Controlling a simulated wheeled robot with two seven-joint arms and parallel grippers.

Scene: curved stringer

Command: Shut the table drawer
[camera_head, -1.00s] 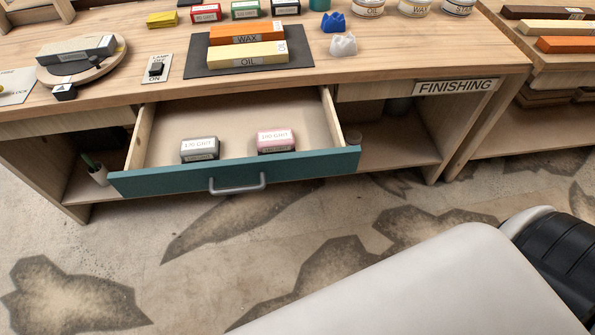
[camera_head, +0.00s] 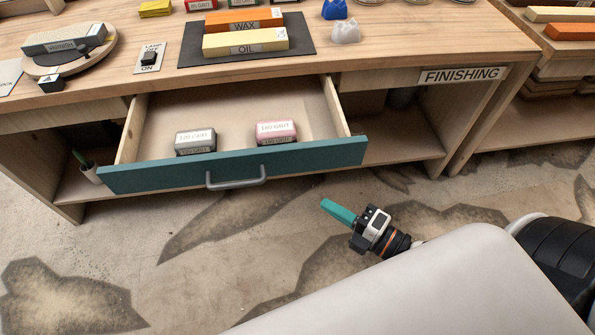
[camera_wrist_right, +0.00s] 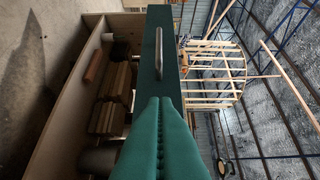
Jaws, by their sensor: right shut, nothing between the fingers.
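The table drawer (camera_head: 233,168) is pulled open below the tabletop, its teal front and grey bar handle (camera_head: 236,178) facing out over the floor. Two grit blocks lie inside, one grey (camera_head: 195,141) and one pink (camera_head: 276,132). My right gripper (camera_head: 325,204) is shut and empty, with teal fingers, in front of and below the right part of the drawer front, apart from it in the head view. In the right wrist view, the shut fingertips (camera_wrist_right: 160,101) point at the teal drawer front (camera_wrist_right: 158,25), with the handle (camera_wrist_right: 159,50) beyond. My left gripper is out of view.
The wooden tabletop (camera_head: 390,55) carries a dark mat (camera_head: 187,58) with wax and oil blocks, and a round turntable at left. Open shelves flank the drawer. A second bench (camera_head: 550,80) stands at right. The floor before the drawer is clear.

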